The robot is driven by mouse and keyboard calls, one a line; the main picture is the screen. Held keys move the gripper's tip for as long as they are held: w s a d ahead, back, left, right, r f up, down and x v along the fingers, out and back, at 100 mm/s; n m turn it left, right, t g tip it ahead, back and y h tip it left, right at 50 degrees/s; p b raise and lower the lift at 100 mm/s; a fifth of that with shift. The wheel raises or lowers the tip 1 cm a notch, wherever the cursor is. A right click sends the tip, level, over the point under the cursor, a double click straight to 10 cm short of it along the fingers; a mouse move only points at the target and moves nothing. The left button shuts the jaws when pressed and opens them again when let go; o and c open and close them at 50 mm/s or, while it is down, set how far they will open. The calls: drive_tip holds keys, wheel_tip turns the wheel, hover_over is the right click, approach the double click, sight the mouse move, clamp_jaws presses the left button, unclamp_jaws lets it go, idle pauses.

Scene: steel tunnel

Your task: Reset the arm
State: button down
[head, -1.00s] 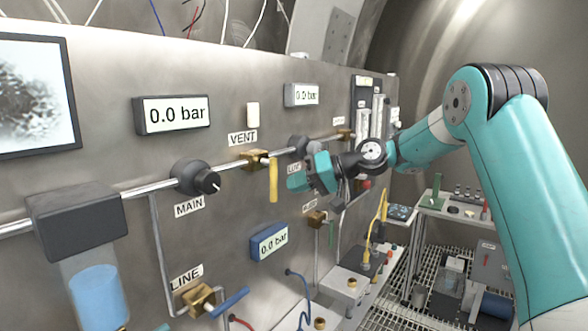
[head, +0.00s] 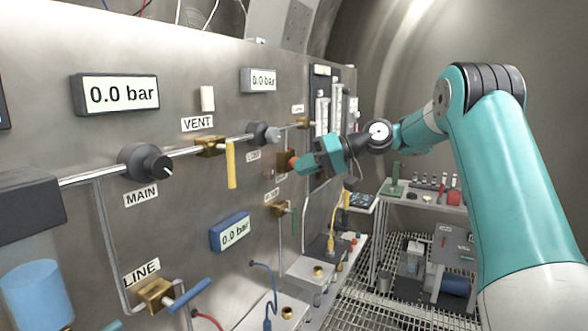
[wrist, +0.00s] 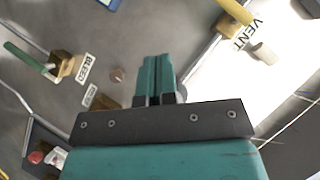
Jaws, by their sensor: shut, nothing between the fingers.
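My teal arm (head: 500,170) comes in from the right in the head view, bent at the elbow, and reaches left to the panel. My gripper (head: 301,164) is shut and empty, its fingers pointing left at the panel face just below the right-hand pipe run. In the wrist view its two teal fingers (wrist: 154,76) lie side by side with nothing between them. A brass fitting (head: 284,160) shows close by the fingertips in the head view; I cannot tell whether they touch.
The steel panel (head: 60,100) carries the MAIN knob (head: 146,162), a VENT valve with a yellow handle (head: 231,165), a LINE valve with a blue handle (head: 192,293) and gauges at 0.0 bar (head: 118,94). The BLEED label (wrist: 88,68) shows in the wrist view. A shelf stands at right.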

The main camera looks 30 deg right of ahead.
drive_tip(key=s+a+f+n+g+h, duration=0.1)
drive_tip(key=s+a+g, duration=0.1)
drive_tip(key=s+a, duration=0.5)
drive_tip(key=s+a+n+g+h, duration=0.15)
drive_tip(key=s+a, duration=0.25)
drive_tip(key=a, duration=0.6)
drive_tip(key=s+a+f+n+g+h, duration=0.1)
drive_tip(key=s+f, duration=0.3)
drive_tip(key=s, duration=0.7)
drive_tip(key=s+a+f+n+g+h, duration=0.2)
drive_tip(key=s+f+h, duration=0.1)
drive_tip(key=s, duration=0.9)
drive_tip(key=shift+s+a+f+h, duration=0.15)
drive_tip(key=shift+s+f+h, duration=0.2)
drive_tip(key=shift+f, duration=0.15)
drive_tip(key=shift+w+g, duration=0.1)
drive_tip(key=shift+g, duration=0.15)
